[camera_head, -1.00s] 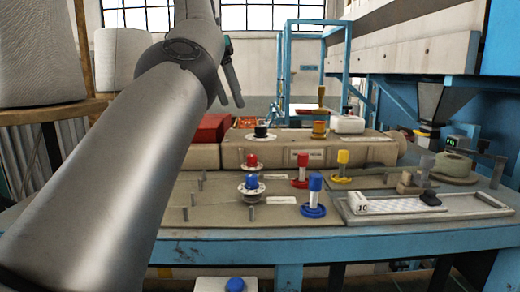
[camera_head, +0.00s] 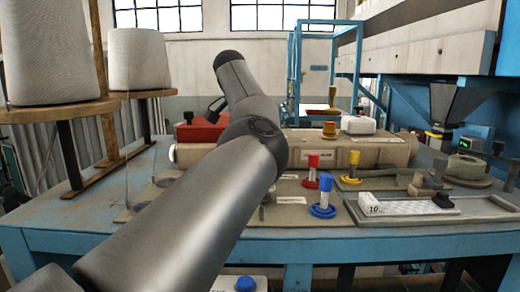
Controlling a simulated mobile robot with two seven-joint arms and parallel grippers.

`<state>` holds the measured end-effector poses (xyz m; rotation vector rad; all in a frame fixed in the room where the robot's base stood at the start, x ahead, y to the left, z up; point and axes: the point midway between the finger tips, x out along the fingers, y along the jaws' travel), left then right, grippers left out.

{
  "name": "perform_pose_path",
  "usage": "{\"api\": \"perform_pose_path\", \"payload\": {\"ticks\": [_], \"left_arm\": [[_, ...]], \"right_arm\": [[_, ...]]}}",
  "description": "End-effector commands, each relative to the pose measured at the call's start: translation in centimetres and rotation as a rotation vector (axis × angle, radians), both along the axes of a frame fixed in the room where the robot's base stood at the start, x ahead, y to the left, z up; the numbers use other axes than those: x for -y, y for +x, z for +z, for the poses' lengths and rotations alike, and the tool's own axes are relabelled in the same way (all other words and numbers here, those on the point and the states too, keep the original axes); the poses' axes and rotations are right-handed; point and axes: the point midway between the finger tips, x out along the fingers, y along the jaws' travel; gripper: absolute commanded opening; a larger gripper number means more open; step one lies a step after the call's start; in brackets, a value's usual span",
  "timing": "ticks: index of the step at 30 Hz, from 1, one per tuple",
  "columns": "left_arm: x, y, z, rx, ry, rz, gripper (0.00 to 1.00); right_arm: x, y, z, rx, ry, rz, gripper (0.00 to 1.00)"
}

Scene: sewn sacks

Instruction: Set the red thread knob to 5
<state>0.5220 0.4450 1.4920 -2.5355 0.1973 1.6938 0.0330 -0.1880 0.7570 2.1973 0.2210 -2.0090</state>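My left arm comes in from the lower left and crosses the middle of the view. A dark piece, perhaps part of my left gripper (camera_head: 215,106), shows beside the arm; its fingers cannot be made out. The round red knob on its white dial is hidden behind my arm, so its setting cannot be read. A red post with a white band (camera_head: 312,168) stands upright on the bench plate. A blue post (camera_head: 324,193) stands in front of it and a yellow post (camera_head: 352,164) to its right. My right gripper is not in view.
A white tray (camera_head: 470,216) with a block marked 10 (camera_head: 372,208) lies at the right of the blue table (camera_head: 345,245). White cones (camera_head: 48,55) stand on wooden stands at the left. A red box (camera_head: 201,131) sits behind the arm.

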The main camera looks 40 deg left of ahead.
Motion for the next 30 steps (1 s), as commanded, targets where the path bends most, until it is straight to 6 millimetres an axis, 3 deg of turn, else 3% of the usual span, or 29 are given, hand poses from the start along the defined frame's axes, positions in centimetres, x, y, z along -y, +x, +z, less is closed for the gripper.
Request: {"api": "perform_pose_path", "payload": {"ticks": [10,25,30], "left_arm": [[0.04,0.14,-0.40,-0.001,0.000,0.000,0.59],[0.03,0.13,-0.35,0.000,0.000,0.000,0.03],[0.03,0.13,-0.34,0.000,0.000,0.000,0.00]], "right_arm": [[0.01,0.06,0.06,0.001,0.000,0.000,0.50],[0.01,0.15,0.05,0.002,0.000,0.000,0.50],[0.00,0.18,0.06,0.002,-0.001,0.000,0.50]]}}
